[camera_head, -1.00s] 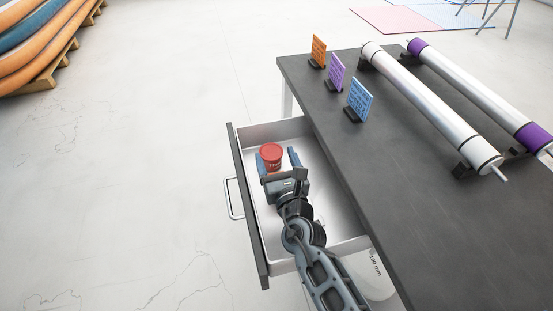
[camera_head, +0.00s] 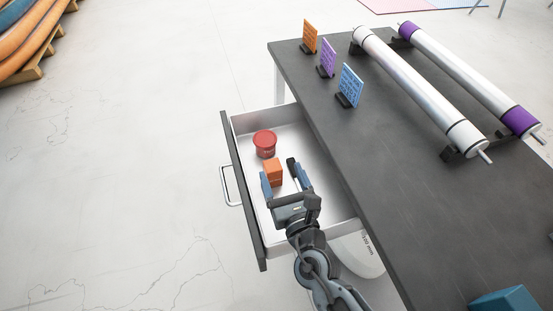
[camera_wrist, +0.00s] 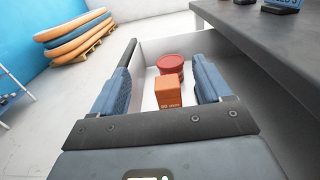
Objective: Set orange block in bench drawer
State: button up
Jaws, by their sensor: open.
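The orange block (camera_head: 272,170) rests on the floor of the open bench drawer (camera_head: 334,206), just in front of a red round tub. It also shows in the wrist view (camera_wrist: 168,92), between and beyond the fingers. My gripper (camera_head: 284,180) is open at the drawer, with its blue fingers spread on either side of the block's near end. In the wrist view my gripper (camera_wrist: 160,95) shows a clear gap between each finger and the block. The drawer is pulled out from the dark bench (camera_head: 400,185).
The red tub (camera_head: 264,143) stands in the drawer behind the block. Upright cards (camera_head: 327,57) and two rollers (camera_head: 425,90) sit on the bench top. A blue object (camera_head: 507,300) is at the bench's near right. Open floor lies left.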

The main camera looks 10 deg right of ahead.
jog(key=shift+s+d, duration=0.15)
jog(key=shift+s, duration=0.8)
